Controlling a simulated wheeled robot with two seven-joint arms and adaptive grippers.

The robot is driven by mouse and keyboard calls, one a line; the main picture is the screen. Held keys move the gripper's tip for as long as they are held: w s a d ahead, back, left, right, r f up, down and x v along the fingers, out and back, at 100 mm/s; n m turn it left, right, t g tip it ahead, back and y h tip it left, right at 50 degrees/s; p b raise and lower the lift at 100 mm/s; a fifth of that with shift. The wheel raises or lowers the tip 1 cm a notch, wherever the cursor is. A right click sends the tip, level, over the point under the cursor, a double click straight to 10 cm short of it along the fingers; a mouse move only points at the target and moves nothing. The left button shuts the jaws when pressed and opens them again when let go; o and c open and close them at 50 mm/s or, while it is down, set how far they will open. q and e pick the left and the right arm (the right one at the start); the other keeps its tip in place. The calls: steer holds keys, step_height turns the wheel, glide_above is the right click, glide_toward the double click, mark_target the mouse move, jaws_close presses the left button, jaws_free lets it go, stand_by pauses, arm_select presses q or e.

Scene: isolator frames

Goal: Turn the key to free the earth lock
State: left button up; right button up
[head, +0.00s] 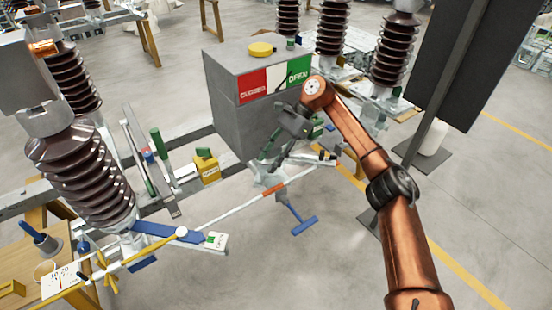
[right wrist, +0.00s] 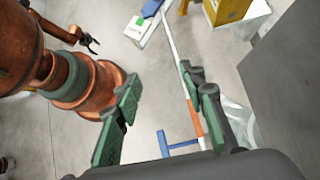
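A small yellow box (head: 208,172) with a white label and a green piece on top sits on the grey rail, left of the grey cabinet; its yellow side also shows at the top of the right wrist view (right wrist: 222,12). I cannot make out a key for certain. My right gripper (head: 286,148) is low in front of the cabinet, right of the yellow box and apart from it. In the right wrist view its green-padded fingers (right wrist: 163,112) are wide apart with nothing between them. My left gripper (right wrist: 91,43) appears small and distant there, its jaws apart.
The grey cabinet (head: 225,105) carries a red CLOSED and green OPEN plate (head: 275,81) and a yellow knob (head: 261,49). An orange-and-white rod (head: 240,207) runs below my right gripper. Brown ribbed insulators (head: 85,175) stand left. A dark panel (head: 480,60) stands right.

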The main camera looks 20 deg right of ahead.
steer(key=d, duration=0.1)
steer(key=d+f, duration=0.1)
steer(key=d, duration=0.1)
steer(key=shift+w+d, duration=0.1)
steer(key=shift+o, duration=0.3)
steer(key=shift+d+f, duration=0.1)
steer(key=shift+d, duration=0.65)
steer(key=o, duration=0.3)
steer(key=shift+a, duration=0.85)
steer(key=shift+o, duration=0.9)
steer(key=shift+a+r, duration=0.25)
steer(key=shift+a, duration=0.25)
steer(key=shift+d+f, duration=0.1)
steer(key=shift+d, duration=0.3)
arm_select(q)
steer(key=shift+w+a+r, duration=0.1)
steer(key=shift+w+r, duration=0.1)
steer(key=shift+w, duration=0.1)
arm_select(e)
steer(key=v, duration=1.2)
steer(key=shift+d+f, duration=0.15)
steer(key=shift+d, duration=0.25)
